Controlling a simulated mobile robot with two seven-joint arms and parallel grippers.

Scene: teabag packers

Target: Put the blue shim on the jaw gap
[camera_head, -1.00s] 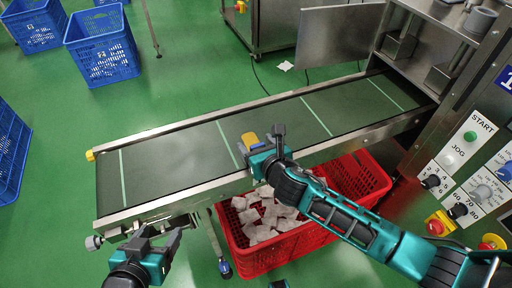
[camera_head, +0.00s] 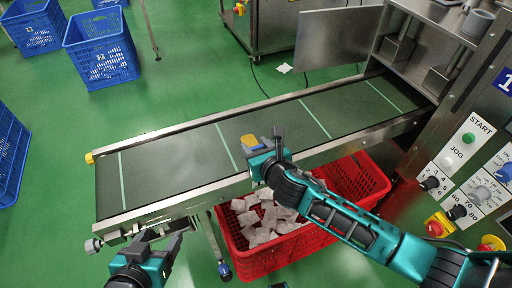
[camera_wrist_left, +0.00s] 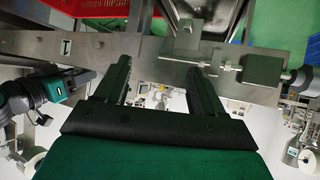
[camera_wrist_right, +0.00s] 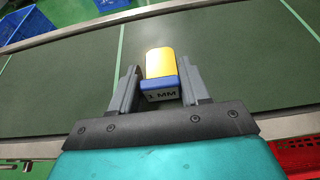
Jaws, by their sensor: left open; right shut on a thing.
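The blue shim (camera_wrist_right: 160,93), a small block with a yellow upper part and a blue end marked "MM", is between the fingers of my right gripper (camera_wrist_right: 159,80), which is shut on it. In the head view the shim (camera_head: 250,141) and my right gripper (camera_head: 266,146) are above the near edge of the conveyor. My left gripper (camera_head: 165,243) is open and empty, beside the conveyor's near left corner. In the left wrist view a metal block and screw fitting (camera_wrist_left: 263,69) sits on the frame, beyond the left fingers; I cannot clearly make out the jaw gap there.
The conveyor (camera_head: 170,160) has a bare belt with pale cross lines. A red crate (camera_head: 262,262) with teabags stands below its near side, under my right arm. A control panel (camera_head: 470,165) is at right. Blue crates (camera_head: 100,50) stand at the far left.

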